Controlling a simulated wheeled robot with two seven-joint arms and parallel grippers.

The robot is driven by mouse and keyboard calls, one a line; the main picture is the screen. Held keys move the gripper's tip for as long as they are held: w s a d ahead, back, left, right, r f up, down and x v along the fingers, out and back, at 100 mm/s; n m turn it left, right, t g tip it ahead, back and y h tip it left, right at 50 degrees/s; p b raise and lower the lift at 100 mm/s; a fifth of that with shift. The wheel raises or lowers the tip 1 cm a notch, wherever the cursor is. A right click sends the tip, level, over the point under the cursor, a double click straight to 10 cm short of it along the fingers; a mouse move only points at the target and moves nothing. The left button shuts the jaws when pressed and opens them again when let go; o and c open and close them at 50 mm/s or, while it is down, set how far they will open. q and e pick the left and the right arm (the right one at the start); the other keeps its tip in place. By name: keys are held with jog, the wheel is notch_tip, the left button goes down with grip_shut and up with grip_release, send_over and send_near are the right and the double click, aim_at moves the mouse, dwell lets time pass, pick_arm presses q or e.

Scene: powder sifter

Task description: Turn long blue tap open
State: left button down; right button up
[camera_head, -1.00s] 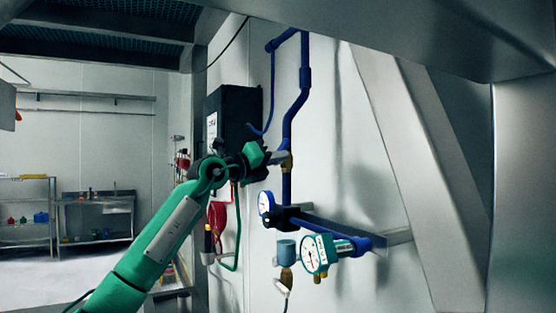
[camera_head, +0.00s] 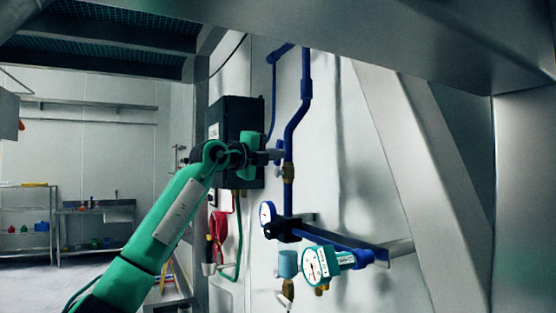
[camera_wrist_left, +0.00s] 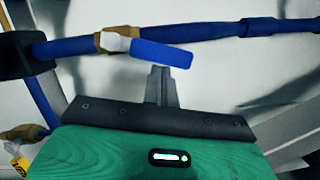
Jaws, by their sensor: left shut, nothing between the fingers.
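The long blue tap handle (camera_wrist_left: 162,54) is a flat bar on a brass valve (camera_wrist_left: 114,40) in the blue pipe. In the left wrist view it points away from the valve at a slight angle to the pipe. The brass valve also shows in the head view (camera_head: 288,172). My left gripper (camera_head: 279,154) is shut and empty, just left of the pipe above the valve. In the left wrist view its fingertips (camera_wrist_left: 160,70) are close beside the handle; I cannot tell whether they touch. My right gripper is not in view.
A black box (camera_head: 237,120) is on the wall behind my left wrist. Below the valve are a blue-rimmed gauge (camera_head: 267,213), a horizontal blue pipe (camera_head: 335,238) and a teal gauge (camera_head: 316,266). A slanted metal beam (camera_head: 400,150) stands at the right.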

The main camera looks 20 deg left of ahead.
pick_arm(q)
jog(key=shift+w+a+r+n+g+p, duration=0.3)
jog(key=shift+w+a+r+n+p, duration=0.25)
jog(key=shift+n, duration=0.45)
jog(key=shift+a, duration=0.1)
